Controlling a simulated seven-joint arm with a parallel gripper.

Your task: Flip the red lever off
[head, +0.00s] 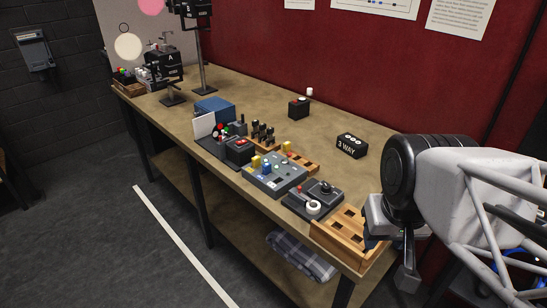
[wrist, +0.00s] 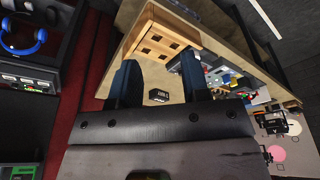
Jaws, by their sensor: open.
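Several small red parts show on the table, and I cannot tell surely which is the red lever. One small red piece (head: 299,188) stands upright by the dark joystick device near the front right. A black box with a red top (head: 239,141) stands farther left. My gripper (head: 390,255) hangs at the right end of the table, beside the wooden tray and apart from the controls. In the wrist view, its two dark blue fingers are wide apart with nothing held between them. The controls lie beyond the right finger there, partly hidden and small.
The wooden tray (head: 345,233) with square holes sits at the table's near right corner. A grey panel (head: 273,176) with yellow and blue parts lies left of the joystick device. A black "3 WAY" box (head: 351,145) stands behind. The table (head: 330,120) has bare room toward the red wall.

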